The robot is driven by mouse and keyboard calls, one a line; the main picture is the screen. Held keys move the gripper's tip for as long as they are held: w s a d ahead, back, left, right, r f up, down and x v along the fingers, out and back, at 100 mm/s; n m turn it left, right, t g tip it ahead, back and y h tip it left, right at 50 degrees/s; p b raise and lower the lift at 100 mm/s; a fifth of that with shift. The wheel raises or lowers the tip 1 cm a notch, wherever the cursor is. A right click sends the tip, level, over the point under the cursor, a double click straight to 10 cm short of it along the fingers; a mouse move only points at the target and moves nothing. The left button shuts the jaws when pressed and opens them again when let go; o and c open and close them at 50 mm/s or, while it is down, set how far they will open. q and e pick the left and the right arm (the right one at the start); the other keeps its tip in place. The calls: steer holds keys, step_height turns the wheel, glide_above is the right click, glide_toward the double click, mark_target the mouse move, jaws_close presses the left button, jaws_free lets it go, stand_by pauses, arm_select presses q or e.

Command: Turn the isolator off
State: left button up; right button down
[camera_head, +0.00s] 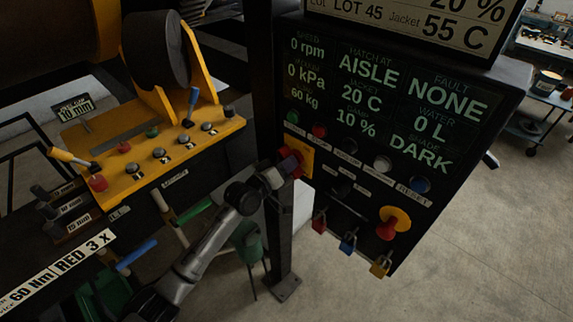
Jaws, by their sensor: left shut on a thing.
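The isolator (307,157) is on the left side of the dark control panel (345,205). It has a yellow plate and a red handle, which is mostly hidden by my gripper. My left gripper (289,163) reaches up from the lower left and is shut on the red handle. The handle's exact angle cannot be told. The panel's display (385,95) is lit and reads 0 rpm, 0 kPa, 20 C and fault NONE. My right gripper is not in view.
A red knob on a yellow plate (393,222) sits at the panel's lower right. Red, blue and yellow padlocks (348,243) hang along its bottom edge. A yellow console (150,150) with levers and buttons stands left. A dark post (280,225) runs beside my arm.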

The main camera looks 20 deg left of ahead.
arm_select(q)
steer(key=o, duration=0.9)
steer(key=shift+s, duration=0.1)
steer(key=shift+b+v, duration=0.55)
steer(key=shift+v, duration=6.3)
steer(key=shift+a, duration=0.1)
